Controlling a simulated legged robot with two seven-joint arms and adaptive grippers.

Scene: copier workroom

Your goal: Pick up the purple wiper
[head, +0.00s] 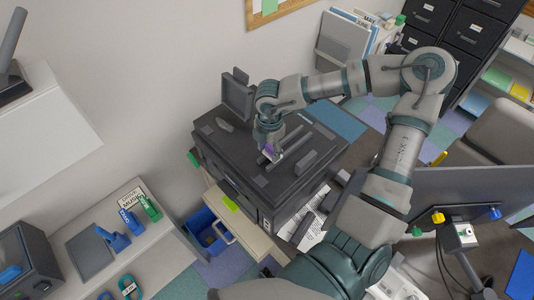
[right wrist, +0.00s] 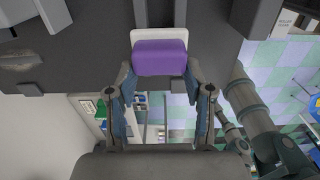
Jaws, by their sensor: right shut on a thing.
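The purple wiper (right wrist: 160,58) shows large in the right wrist view, a purple block with a white strip along its far side. The two fingers of my right gripper (right wrist: 160,72) are closed on its left and right ends. In the head view my right gripper (head: 269,143) points down over the top of the dark copier (head: 232,150). Only a small purple bit of the wiper (head: 268,150) shows there, the rest hidden by the gripper. I cannot tell whether the wiper touches the copier. My left gripper is not in view.
Raised dark parts stand on the copier top beside the gripper. A blue bin (head: 205,232) is on the floor at lower left, near a counter holding blue and green items. A monitor (head: 470,190) stands at right, and dark drawer cabinets (head: 470,40) stand at the back right.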

